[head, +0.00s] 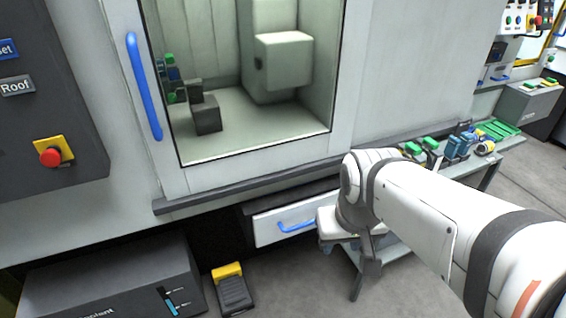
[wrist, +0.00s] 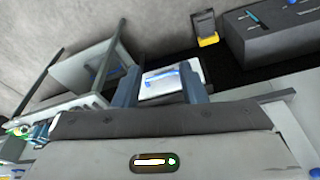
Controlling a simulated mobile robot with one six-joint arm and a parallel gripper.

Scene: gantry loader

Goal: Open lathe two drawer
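The lathe drawer (head: 265,231) has a pale front and sits low, under the dark ledge of the lathe. Its blue bar handle (head: 297,226) shows just left of my gripper (head: 324,228) in the head view. My arm and wrist hide the drawer's right end. In the wrist view the two dark fingers of my gripper (wrist: 161,88) stand apart, with nothing held. The pale drawer front (wrist: 152,95) and its blue handle (wrist: 165,80) show between and beyond the fingers. I cannot tell whether the handle lies within the fingers' reach.
Above is the lathe window with a blue door handle (head: 144,86). A yellow and black foot pedal (head: 233,288) and a dark coolant box (head: 115,285) stand on the floor at left. A table with coloured parts (head: 509,146) is at right. Floor in front of the drawer is partly clear.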

